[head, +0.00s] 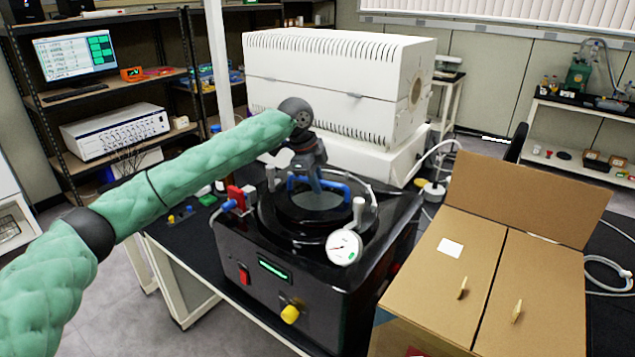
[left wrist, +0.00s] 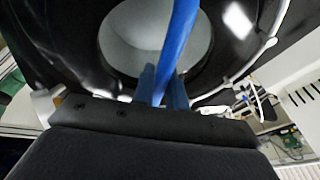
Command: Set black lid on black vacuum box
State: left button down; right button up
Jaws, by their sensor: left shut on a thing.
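The black vacuum box (head: 258,300) stands on the dark bench, with a gauge, a green display and a yellow knob on its front. The black lid (head: 290,212), round with a pale window and a blue handle (head: 340,187), is over the box's round top. I cannot tell whether it rests on the rim or hangs just above it. My left gripper (head: 317,184) comes down from above and is shut on the blue handle. The left wrist view shows the handle (left wrist: 181,45) between the fingers (left wrist: 162,88) and the lid's dark ring (left wrist: 85,50) below. My right gripper is out of view.
A white ribbed machine (head: 330,85) stands close behind the box. A cardboard carton (head: 480,270) with raised flap is at the right. A white gauge (head: 343,248) and a red-and-blue valve (head: 236,198) stick out near the box's top. A white post (head: 218,60) rises behind my arm.

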pick_arm(q)
jog(key=shift+r+p, duration=0.1)
jog(key=shift+p, duration=0.3)
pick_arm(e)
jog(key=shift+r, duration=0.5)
pick_arm(q)
jog(key=shift+f, duration=0.7)
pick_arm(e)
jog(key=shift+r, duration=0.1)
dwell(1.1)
pick_arm(q)
jog(key=c, duration=1.3)
grip_release()
jog(key=shift+c, duration=0.2)
jog(key=shift+f, duration=0.1)
